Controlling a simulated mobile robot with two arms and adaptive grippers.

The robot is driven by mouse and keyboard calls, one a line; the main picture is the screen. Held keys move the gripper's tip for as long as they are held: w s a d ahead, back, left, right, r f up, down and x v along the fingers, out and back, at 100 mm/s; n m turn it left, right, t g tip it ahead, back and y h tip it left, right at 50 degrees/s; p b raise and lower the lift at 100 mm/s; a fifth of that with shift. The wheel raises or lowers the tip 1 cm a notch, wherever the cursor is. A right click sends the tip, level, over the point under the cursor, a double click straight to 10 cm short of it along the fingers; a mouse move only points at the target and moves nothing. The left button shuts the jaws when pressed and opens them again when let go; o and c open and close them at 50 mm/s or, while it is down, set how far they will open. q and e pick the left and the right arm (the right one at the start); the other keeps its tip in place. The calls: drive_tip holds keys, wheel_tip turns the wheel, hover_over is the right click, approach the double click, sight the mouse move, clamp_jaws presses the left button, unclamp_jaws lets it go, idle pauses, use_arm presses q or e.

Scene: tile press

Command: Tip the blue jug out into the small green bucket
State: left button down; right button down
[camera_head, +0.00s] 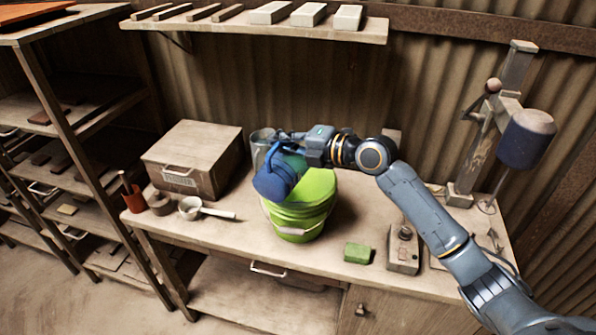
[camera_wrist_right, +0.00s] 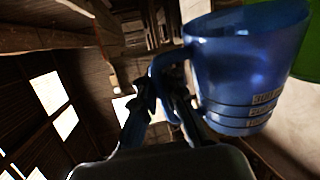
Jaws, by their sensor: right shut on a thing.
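The blue jug (camera_head: 272,182) is held tilted at the left rim of the green bucket (camera_head: 305,208), partly in front of its opening. The bucket stands upright on the workbench with its pale handle hanging at the front. My right gripper (camera_head: 284,141) is shut on the jug's handle, above and behind the jug. In the right wrist view the fingers (camera_wrist_right: 168,92) close around the handle, beside the jug body (camera_wrist_right: 250,65). Part of the bucket (camera_wrist_right: 309,50) shows behind it. The jug's contents and the bucket's inside bottom are hidden. My left gripper is not in view.
A wooden box (camera_head: 192,160), a terracotta cup (camera_head: 133,199) and a white ladle (camera_head: 205,209) lie left of the bucket. A grey translucent container (camera_head: 261,145) stands behind the jug. A green block (camera_head: 357,253) and a lever press (camera_head: 490,130) are at right. A shelf (camera_head: 250,27) hangs above.

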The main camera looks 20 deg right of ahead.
sight(270, 161)
drive_tip(key=shift+s+a+f+n+p, duration=0.3)
drive_tip(key=shift+a+f+p, duration=0.15)
drive_tip(key=shift+p, duration=0.35)
drive_tip(key=shift+s+a+f+n+p, duration=0.2)
drive_tip(key=shift+s+a+n+p, duration=0.2)
drive_tip(key=shift+s+a+p, duration=0.4)
drive_tip(key=shift+s+a+f+n+t+h+b, duration=0.2)
drive_tip(key=shift+s+a+n+t+h+b, duration=0.15)
drive_tip(key=shift+s+a+n+b, duration=0.4)
drive_tip(key=s+a+f+n+t+b, duration=0.3)
drive_tip(key=s+a+f+n+b, duration=0.45)
drive_tip(key=f+n+b, duration=0.4)
drive_tip(key=shift+h, duration=0.25)
drive_tip(key=r+p, duration=0.1)
drive_tip(key=p, duration=0.1)
drive_tip(key=r+p, duration=0.1)
drive_tip(key=r, duration=0.1)
drive_tip(key=r+p, duration=0.1)
drive_tip(key=p, duration=0.1)
drive_tip(key=shift+w+a+r+p, duration=0.2)
drive_tip(key=shift+a+r+p, duration=0.1)
drive_tip(key=shift+r, duration=0.1)
